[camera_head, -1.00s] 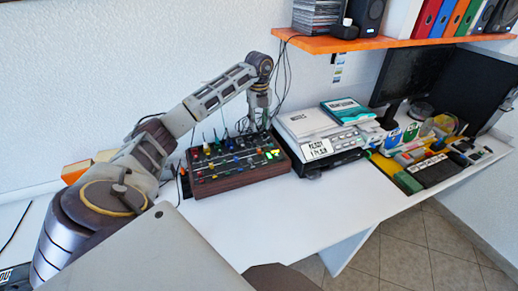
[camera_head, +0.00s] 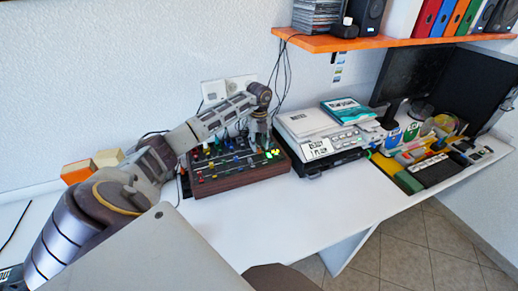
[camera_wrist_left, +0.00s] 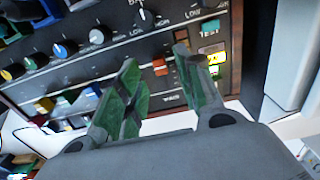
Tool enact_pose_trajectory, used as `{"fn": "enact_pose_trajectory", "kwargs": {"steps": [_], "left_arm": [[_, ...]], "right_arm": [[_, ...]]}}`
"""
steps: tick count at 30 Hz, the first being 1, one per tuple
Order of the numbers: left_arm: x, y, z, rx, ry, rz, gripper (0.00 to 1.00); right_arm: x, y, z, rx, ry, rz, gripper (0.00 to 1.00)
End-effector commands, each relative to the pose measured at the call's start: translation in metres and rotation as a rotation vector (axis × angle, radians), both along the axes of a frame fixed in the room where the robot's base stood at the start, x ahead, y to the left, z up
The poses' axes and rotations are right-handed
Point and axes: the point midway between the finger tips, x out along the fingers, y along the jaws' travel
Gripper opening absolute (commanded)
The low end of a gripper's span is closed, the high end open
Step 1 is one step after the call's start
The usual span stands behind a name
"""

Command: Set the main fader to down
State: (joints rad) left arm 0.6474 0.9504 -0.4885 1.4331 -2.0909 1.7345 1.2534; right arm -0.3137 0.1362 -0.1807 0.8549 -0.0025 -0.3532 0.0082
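The mixer (camera_head: 235,182) is a dark panel in a wooden case on the white desk, with knobs, coloured caps and lit buttons. It fills the upper part of the left wrist view (camera_wrist_left: 85,75). A small red-orange cap (camera_wrist_left: 160,66), seemingly the main fader's, shows between my left fingertips; the small label below it is hard to read. My left gripper (camera_wrist_left: 158,62) points down over the right part of the panel, fingers apart around that cap, with no clear contact. In the head view my left gripper (camera_head: 259,143) hides part of the panel. My right gripper is out of view.
A scale-like device (camera_head: 325,140) with books on it stands just right of the mixer. An orange shelf (camera_head: 375,43) hangs above, and cables run down the wall behind. Small boxes (camera_head: 92,167) lie at left. The desk front is clear.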

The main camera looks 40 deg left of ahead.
Motion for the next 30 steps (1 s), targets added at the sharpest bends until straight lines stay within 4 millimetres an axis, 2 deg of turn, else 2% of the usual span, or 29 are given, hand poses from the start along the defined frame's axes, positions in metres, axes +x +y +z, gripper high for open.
{"fn": "enact_pose_trajectory", "kwargs": {"steps": [7,20,28,30], "left_arm": [[0.0,0.0,-0.024,-0.001,0.0,0.001,0.36],[0.0,0.0,-0.029,0.0,-0.001,0.001,0.36],[0.0,0.0,-0.028,0.0,-0.001,0.001,0.01],[0.0,0.0,-0.028,0.0,-0.001,0.001,0.0]], "right_arm": [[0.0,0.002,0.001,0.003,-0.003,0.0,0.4],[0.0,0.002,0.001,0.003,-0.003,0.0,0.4],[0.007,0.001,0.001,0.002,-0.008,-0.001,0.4],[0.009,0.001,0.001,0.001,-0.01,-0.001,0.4]]}}
